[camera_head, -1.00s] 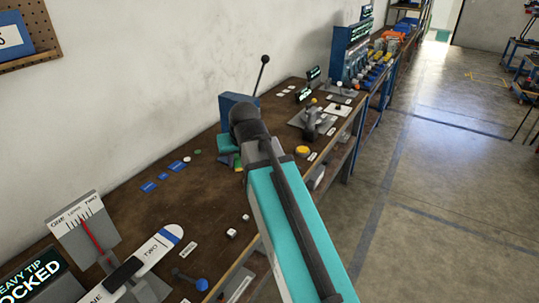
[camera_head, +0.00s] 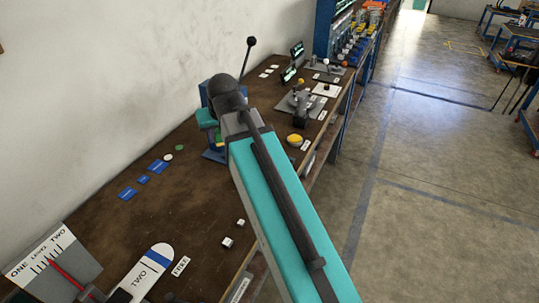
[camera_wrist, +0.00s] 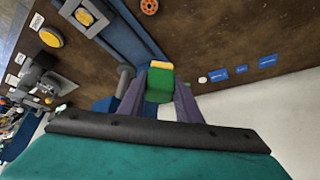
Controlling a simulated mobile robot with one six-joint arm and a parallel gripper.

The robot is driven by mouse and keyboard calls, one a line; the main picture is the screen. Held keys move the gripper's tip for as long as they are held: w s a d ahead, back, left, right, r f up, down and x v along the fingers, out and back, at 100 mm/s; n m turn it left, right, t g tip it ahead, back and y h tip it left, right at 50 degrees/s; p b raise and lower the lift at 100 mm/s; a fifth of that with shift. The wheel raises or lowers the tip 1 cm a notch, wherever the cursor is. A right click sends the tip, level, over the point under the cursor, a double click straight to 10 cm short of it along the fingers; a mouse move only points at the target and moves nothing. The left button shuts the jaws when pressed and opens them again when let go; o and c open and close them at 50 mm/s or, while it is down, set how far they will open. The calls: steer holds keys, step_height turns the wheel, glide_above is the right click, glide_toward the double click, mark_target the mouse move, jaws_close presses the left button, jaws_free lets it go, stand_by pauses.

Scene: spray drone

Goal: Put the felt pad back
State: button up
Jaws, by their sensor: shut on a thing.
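My gripper (camera_wrist: 161,78) is shut on a small green block (camera_wrist: 159,92) in the wrist view. A yellow part (camera_wrist: 160,65) shows at the block's far end. I cannot tell whether the green or the yellow part is felt. In the head view my gripper is mostly hidden behind my wrist, beside a blue stand (camera_head: 205,92) with an upright black-knobbed lever (camera_head: 249,42). A bit of green and yellow shows under the wrist there. In the wrist view the held block is in front of a blue part (camera_wrist: 128,40); contact is unclear.
Blue labels (camera_head: 143,179), a white disc (camera_head: 168,157) and a green disc (camera_head: 180,148) lie left of my wrist. A yellow round piece (camera_head: 295,138) is to the right. A gauge with a red needle (camera_head: 62,268) stands at the near left.

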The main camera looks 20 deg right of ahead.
steer(key=shift+a, duration=0.4)
